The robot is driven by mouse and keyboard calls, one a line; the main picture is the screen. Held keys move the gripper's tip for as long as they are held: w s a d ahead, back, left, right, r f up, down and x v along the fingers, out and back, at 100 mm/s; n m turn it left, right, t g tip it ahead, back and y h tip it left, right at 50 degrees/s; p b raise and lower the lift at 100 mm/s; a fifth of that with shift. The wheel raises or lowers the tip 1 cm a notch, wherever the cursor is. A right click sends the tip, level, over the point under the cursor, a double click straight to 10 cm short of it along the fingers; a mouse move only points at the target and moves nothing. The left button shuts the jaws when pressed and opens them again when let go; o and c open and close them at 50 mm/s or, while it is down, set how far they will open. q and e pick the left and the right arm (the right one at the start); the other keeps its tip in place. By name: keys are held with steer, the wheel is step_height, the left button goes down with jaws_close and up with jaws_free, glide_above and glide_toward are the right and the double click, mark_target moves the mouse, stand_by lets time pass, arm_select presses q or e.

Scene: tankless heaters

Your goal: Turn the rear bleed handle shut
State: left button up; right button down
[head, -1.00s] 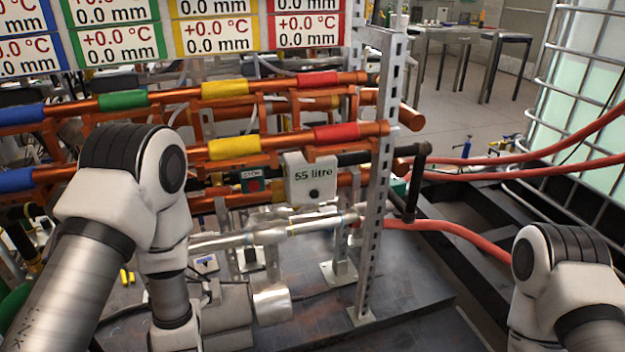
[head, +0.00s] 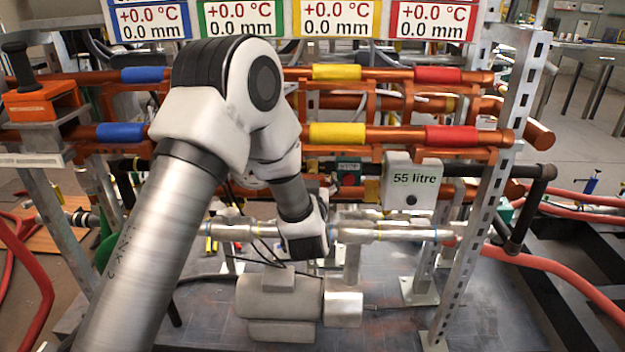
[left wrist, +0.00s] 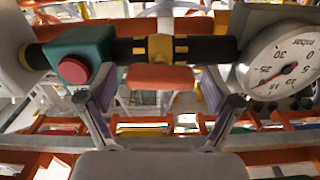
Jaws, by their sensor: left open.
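In the left wrist view, a short orange-red handle (left wrist: 160,78) hangs across the picture below a yellow fitting (left wrist: 160,48) on a black pipe. I take it for the bleed handle. My left gripper (left wrist: 158,90) is open and empty, with one finger on each side of the handle. I cannot tell whether the fingers touch it or how far behind it they are. In the head view my left arm reaches in among the pipes, its wrist hiding the gripper and the handle. My right gripper is not in view.
Beside the handle are a green box with a red button (left wrist: 75,69) and a round mbar gauge (left wrist: 285,68). Orange pipes (head: 400,137), a white 55 litre box (head: 411,183) and a slotted metal post (head: 490,200) crowd the space. Metal cylinders (head: 280,296) lie below.

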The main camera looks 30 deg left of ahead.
arm_select(q)
steer(key=c, duration=1.2)
steer(key=shift+o, duration=0.2)
steer(key=shift+r, duration=0.1)
steer(key=shift+r+m+p, duration=0.1)
steer(key=shift+m+p, duration=0.5)
steer(key=shift+p, duration=0.3)
steer(key=m+p, duration=0.8)
steer(key=shift+d+m+p, duration=0.15)
steer(key=shift+m+p, duration=0.15)
steer(key=shift+p, duration=0.05)
steer(key=m+p, duration=0.3)
steer(key=shift+m, duration=0.3)
steer(key=shift+w+f+m+p, duration=0.15)
steer(key=shift+m+p, duration=0.35)
steer(key=shift+m, duration=0.25)
steer(key=shift+s+f+m+p, duration=0.15)
steer(key=shift+m+p, duration=0.3)
steer(key=shift+m, duration=0.3)
steer(key=shift+w, duration=0.1)
